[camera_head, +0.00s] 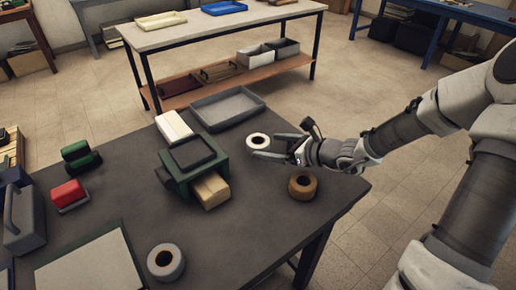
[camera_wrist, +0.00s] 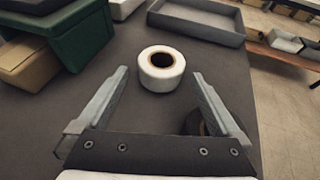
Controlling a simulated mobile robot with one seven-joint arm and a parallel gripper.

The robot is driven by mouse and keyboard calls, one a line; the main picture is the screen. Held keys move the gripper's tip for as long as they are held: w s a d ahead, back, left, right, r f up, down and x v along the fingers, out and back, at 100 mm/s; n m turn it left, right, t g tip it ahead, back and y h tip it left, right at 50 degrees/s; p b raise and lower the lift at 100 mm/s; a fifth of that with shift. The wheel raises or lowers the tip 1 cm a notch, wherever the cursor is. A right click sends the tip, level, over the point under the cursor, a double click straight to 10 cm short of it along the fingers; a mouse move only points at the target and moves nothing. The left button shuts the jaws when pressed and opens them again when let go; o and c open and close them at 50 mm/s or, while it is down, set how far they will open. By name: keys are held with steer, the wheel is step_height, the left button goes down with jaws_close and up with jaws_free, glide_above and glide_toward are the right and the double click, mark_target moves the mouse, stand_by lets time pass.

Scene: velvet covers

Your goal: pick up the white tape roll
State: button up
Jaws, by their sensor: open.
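The white tape roll (camera_head: 257,142) lies flat on the dark table near its right side. In the wrist view the white roll (camera_wrist: 161,68) sits just beyond my fingertips, centred between them, with its brown core showing. My gripper (camera_head: 266,145) is low over the table, with its open fingers reaching left toward the roll. In the wrist view the fingers of my gripper (camera_wrist: 158,73) are spread wide with nothing between them.
A brown tape roll (camera_head: 302,185) stands close below my gripper. A green box (camera_head: 193,163) with a tan block is to the left. A grey tray (camera_head: 228,108) lies behind. A larger grey-white roll (camera_head: 166,262) sits at the front.

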mark_target(259, 141)
steer(key=shift+r+b+x, duration=0.2)
steer(key=shift+b+x, duration=0.3)
steer(key=shift+x, duration=0.85)
steer(key=shift+r+b+x, duration=0.15)
steer(key=shift+b+x, duration=0.3)
steer(key=shift+x, duration=0.9)
steer(key=shift+w, duration=0.2)
steer(key=c, duration=1.2)
steer(key=shift+o, duration=0.2)
steer(key=shift+r, duration=0.1)
